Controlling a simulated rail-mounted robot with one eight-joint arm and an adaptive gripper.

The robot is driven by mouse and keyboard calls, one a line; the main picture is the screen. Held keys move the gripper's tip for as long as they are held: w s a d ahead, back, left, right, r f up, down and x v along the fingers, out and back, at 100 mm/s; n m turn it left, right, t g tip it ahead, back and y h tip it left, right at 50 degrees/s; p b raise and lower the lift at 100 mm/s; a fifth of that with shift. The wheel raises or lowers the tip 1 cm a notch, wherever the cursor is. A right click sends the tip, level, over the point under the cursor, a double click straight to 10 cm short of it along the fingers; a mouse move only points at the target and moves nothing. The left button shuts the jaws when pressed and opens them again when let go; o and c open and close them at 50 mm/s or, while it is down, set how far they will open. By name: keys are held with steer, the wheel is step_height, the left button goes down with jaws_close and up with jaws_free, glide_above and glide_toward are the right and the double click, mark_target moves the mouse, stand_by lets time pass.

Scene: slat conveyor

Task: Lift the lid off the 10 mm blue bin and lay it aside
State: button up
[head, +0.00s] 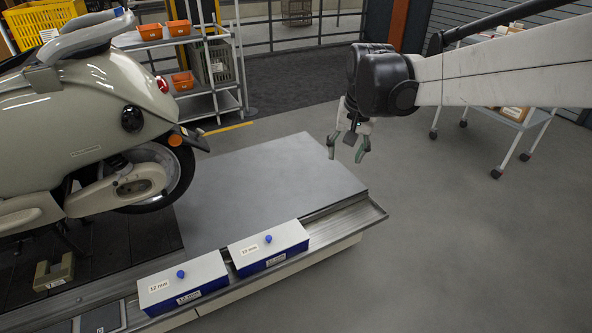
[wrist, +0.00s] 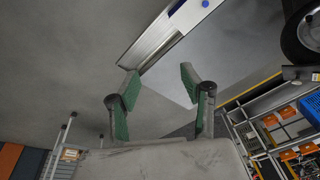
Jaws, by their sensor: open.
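Two blue bins with pale lids stand side by side on the front ledge in the head view: a left bin (head: 205,299) and a right bin (head: 284,257). The left lid (head: 180,277) and the right lid (head: 266,243) are both on, each with a blue knob. Both lid labels seem to read 12 mm. The front labels are too small to read surely, so I cannot tell which bin is 10 mm. My gripper (head: 346,153) is open and empty, above and to the right of the bins, apart from them. Its fingers also show in the wrist view (wrist: 158,76).
The ledge (head: 350,219) edges a grey platform (head: 265,180), whose top is clear behind the bins. A cream scooter (head: 80,110) stands at left. A shelf cart (head: 205,75) with orange bins is behind; a white trolley (head: 530,118) is at right.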

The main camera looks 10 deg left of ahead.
steer(key=w+a+f+g+b, duration=0.1)
steer(key=w+a+f, duration=0.4)
steer(key=a+f, duration=0.2)
steer(key=g+h+b, duration=0.1)
steer(key=g+b, duration=0.2)
steer(key=b, duration=0.2)
glide_above(269, 237)
steer(key=f, duration=3.3)
steer(key=shift+w+a+f, duration=0.3)
steer(key=shift+w, duration=0.1)
steer(key=shift+s+d+f+b, duration=0.15)
steer(key=shift+f+b, duration=0.15)
steer(key=shift+f, duration=0.6)
steer(key=shift+s+f+b, duration=0.15)
steer(key=shift+f+b, duration=0.1)
steer(key=shift+f, duration=0.65)
steer(key=shift+s+d+f+b, duration=0.15)
steer(key=shift+f+b, duration=0.15)
steer(key=shift+f, duration=0.6)
steer(key=shift+c, duration=0.5)
jaws_close()
